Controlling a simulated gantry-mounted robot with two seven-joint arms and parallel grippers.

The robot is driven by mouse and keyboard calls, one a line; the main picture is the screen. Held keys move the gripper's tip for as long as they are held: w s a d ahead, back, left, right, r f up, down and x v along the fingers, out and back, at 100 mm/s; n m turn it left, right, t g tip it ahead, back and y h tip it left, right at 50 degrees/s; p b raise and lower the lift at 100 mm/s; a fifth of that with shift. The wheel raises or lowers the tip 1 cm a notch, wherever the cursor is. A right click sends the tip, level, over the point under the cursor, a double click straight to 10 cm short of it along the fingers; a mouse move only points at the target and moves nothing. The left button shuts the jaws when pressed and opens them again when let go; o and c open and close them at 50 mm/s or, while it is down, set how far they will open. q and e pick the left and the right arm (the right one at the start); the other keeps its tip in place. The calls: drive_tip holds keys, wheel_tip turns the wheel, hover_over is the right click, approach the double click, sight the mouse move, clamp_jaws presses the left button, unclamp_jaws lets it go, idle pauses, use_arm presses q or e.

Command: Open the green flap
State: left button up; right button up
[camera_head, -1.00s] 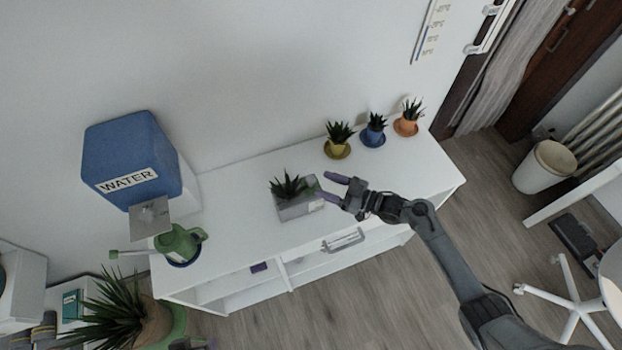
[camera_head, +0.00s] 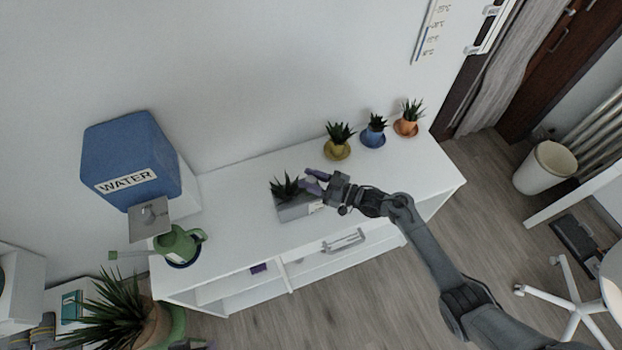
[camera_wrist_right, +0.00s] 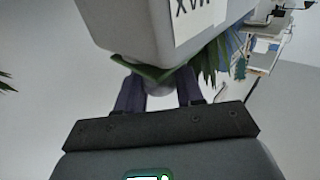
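A grey planter box (camera_head: 296,209) with a spiky plant (camera_head: 285,186) stands on the white shelf desk. In the right wrist view the box (camera_wrist_right: 145,28) fills the top, with a white label on its face. The green flap (camera_wrist_right: 155,73) shows there at the box's lower edge, just beyond my fingers; it is hard to make out in the head view. My right gripper (camera_head: 312,180) is at the box's right side with its purple fingers apart. Whether they touch the flap I cannot tell. A dark piece of my left gripper (camera_head: 192,344) barely shows at the bottom edge.
Three potted plants, yellow (camera_head: 337,149), blue (camera_head: 374,137) and orange (camera_head: 406,126), stand along the back right. A blue water tank (camera_head: 133,150) and green watering can (camera_head: 177,243) are at the left. The desk top (camera_head: 238,228) between can and box is clear.

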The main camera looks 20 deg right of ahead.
drive_tip(key=c, duration=0.4)
drive_tip(key=shift+r, duration=0.1)
drive_tip(key=shift+c, duration=0.2)
